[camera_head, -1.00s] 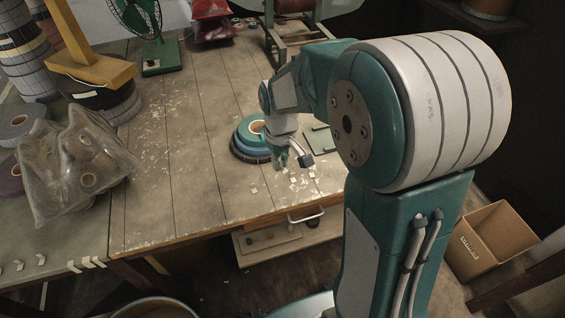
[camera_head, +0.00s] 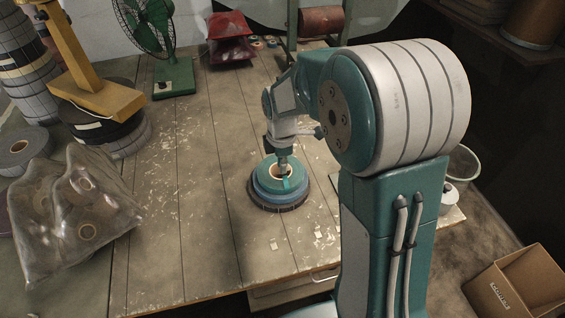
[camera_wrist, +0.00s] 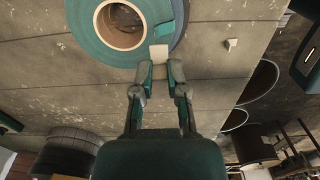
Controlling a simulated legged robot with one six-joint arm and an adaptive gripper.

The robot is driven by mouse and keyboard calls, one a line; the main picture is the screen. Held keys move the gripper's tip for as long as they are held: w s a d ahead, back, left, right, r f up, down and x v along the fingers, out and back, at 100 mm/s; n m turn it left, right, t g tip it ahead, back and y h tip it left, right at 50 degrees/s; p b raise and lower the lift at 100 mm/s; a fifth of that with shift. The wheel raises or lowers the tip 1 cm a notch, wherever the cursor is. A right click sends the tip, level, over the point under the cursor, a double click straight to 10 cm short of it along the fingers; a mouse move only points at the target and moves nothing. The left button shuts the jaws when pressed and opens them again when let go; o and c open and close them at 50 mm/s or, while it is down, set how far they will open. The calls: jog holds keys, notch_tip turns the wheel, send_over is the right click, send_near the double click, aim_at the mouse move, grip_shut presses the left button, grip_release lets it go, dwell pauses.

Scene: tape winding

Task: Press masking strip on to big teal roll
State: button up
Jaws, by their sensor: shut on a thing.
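The big teal roll (camera_head: 265,181) lies flat on top of a stack of darker rolls (camera_head: 262,200) on the workbench. My gripper (camera_head: 283,164) is low over the roll's core area in the head view. In the wrist view my gripper (camera_wrist: 160,65) is shut on a small pale masking strip (camera_wrist: 159,53), which sticks out past the fingertips and overlaps the roll's outer edge. I cannot tell whether the strip touches the roll.
Small pale scraps lie on the bench (camera_head: 190,220) in front of the stack. A cardboard box (camera_head: 520,285) stands on the floor at right.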

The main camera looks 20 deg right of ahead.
aim_at(282, 185)
jog(key=shift+s+f, duration=0.1)
jog(key=shift+f, duration=3)
jog(key=shift+f, duration=0.3)
jog(key=o, duration=0.7)
jog(key=shift+o, duration=0.2)
jog(key=o, duration=0.4)
jog(key=shift+r, duration=3.05)
